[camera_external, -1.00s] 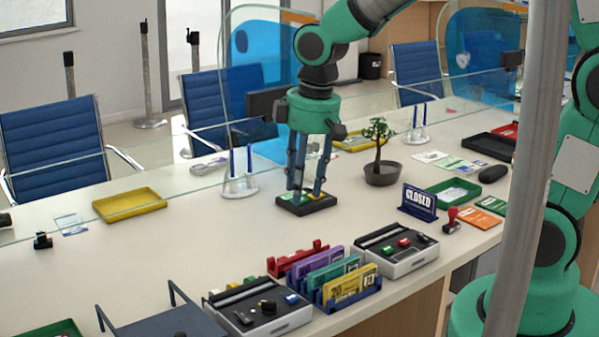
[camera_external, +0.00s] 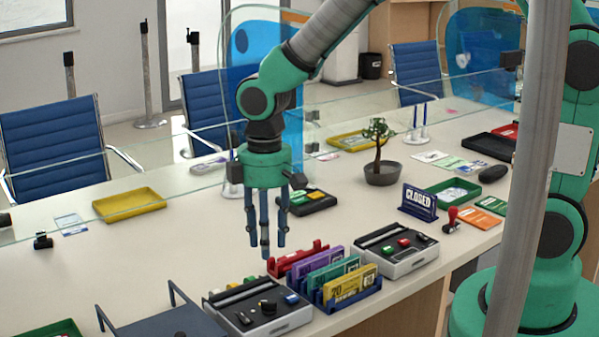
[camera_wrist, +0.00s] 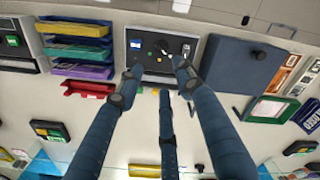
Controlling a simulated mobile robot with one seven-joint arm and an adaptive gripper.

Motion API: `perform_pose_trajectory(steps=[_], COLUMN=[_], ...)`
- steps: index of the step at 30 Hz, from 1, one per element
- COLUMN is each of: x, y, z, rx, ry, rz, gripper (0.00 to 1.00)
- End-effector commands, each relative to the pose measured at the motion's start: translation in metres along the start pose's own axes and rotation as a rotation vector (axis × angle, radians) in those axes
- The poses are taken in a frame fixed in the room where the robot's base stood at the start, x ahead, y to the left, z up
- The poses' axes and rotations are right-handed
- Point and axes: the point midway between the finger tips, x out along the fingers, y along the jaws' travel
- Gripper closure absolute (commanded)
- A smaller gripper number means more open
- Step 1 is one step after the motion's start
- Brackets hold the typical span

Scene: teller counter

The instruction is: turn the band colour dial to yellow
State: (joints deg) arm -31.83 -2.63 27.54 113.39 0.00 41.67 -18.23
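A grey-and-black counter device (camera_external: 296,321) stands at the front of the counter. It has a black knob (camera_external: 267,307), probably the band colour dial, and a blue button (camera_external: 291,299). The device also shows at the top centre of the wrist view (camera_wrist: 160,68), with its dark knob (camera_wrist: 163,45). Which colour the knob points to is too small to read. My gripper (camera_external: 266,245) hangs fingers down above the counter, behind the device and apart from it. In the wrist view, its fingers (camera_wrist: 160,78) are spread with nothing between them.
Red, purple, green and yellow card racks (camera_external: 352,298) stand close right of the device. A second device (camera_external: 410,262) is beyond them. A dark blue stand (camera_external: 165,325) is close on the left. A glass screen (camera_external: 180,145) runs behind.

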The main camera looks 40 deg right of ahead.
Motion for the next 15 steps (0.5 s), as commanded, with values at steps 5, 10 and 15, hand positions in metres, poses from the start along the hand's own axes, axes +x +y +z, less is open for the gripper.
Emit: perform_pose_trajectory(steps=[5,10,15], x=[0.01,0.029,0.055], y=[0.0,0.0,0.0], z=[0.0,0.001,0.001], rx=[0.0,0.0,0.0], ry=[-0.002,-0.003,-0.003], rz=[-0.001,-0.001,-0.001], gripper=[0.64,0.64,0.64])
